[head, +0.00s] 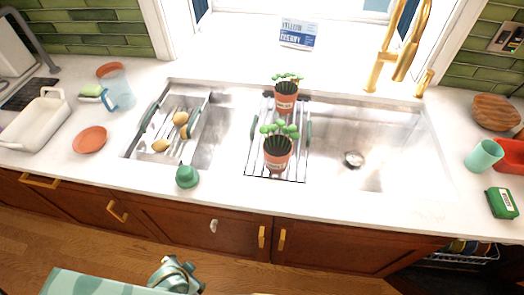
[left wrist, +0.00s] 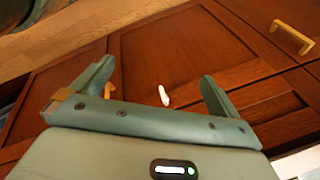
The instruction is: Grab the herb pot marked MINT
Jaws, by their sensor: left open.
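Two terracotta herb pots with green leaves stand upright on a wire rack (head: 297,172) laid over the sink. The near pot (head: 277,160) is larger in the head view, and the far pot (head: 286,103) is behind it. My left gripper (head: 178,272) is low in front of the cabinets, well short of the pots. In the left wrist view its jaws (left wrist: 157,86) are open and empty, facing the cabinet doors. My right gripper is not in view.
A colander (head: 202,123) with yellow items sits over the sink's left part. A green stopper-like object (head: 187,176) stands on the front counter edge. The gold faucet (head: 400,50) rises behind. A seed packet (head: 299,34) stands on the sill. The right basin is empty.

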